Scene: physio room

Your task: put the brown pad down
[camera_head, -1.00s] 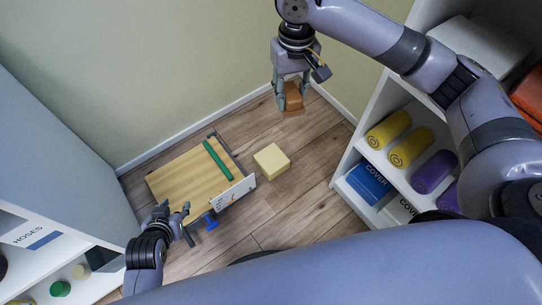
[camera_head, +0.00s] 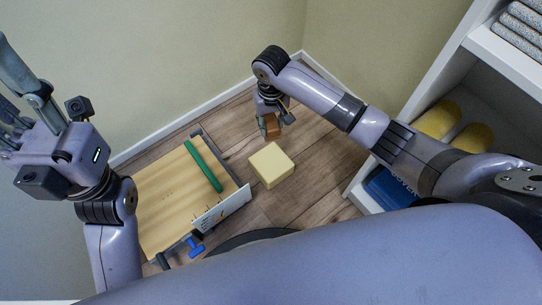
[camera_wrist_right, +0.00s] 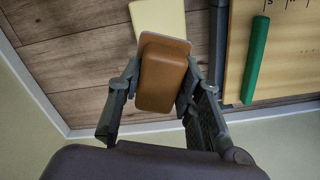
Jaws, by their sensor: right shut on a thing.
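The brown pad (camera_head: 273,124) is a small brown block held in my right gripper (camera_head: 271,121), above the floor near the back corner. In the right wrist view the pad (camera_wrist_right: 163,75) sits between the two fingers of my right gripper (camera_wrist_right: 155,90), which is shut on it. In the head view the pad is just behind the cream block (camera_head: 271,165). My left gripper (camera_head: 22,100) is raised at the left edge, close to the camera; its fingers are partly cut off by the frame, so its opening is unclear.
A wooden board-topped cart (camera_head: 170,200) with a green bar (camera_head: 203,165) stands left of the cream block. A white shelf with yellow rolls (camera_head: 438,120) and a blue box (camera_head: 388,190) is at right. Wooden floor (camera_head: 318,165) is clear right of the block.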

